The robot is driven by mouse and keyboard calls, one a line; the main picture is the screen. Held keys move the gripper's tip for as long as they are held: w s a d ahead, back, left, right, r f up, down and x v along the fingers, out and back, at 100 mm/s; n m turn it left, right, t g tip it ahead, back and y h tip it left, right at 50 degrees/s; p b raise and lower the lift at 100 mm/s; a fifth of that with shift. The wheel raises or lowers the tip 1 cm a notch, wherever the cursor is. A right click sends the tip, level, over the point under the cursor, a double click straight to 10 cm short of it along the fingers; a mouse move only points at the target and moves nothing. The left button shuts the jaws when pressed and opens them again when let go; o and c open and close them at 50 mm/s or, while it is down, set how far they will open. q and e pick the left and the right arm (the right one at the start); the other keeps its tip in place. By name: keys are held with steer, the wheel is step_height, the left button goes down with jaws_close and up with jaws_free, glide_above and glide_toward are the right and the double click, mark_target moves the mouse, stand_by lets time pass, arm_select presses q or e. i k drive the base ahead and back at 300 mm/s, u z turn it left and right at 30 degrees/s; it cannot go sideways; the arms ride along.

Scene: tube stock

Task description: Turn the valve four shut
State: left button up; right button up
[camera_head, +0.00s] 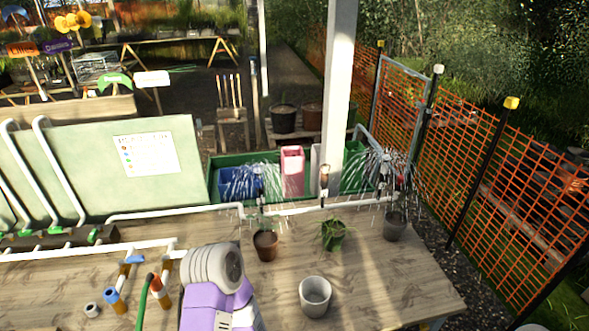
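No label in the head view tells me which valve is number four. Several green valve handles (95,235) sit along a dark pipe at the left edge of the table. Blue fittings (111,296) and an orange one (156,283) stand on the white pipework at the lower left. Water sprays from the left outlet (258,171) and from the right, red-marked outlet (399,181). A middle outlet (324,172) shows no clear spray. A purple and white link of my arm, with a grey ribbed end, rises from the bottom edge. No gripper fingers show.
A brown pot (265,246), a leafy plant (333,235), a dark pot (395,227) and an empty grey pot (315,296) stand on the wooden table (385,283). A white post (340,80) rises behind it. A board with a notice (148,154) leans at left.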

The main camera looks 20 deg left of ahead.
mark_target(93, 234)
steer(key=u, duration=4.25)
steer(key=i, duration=0.5)
steer(key=z, duration=1.6)
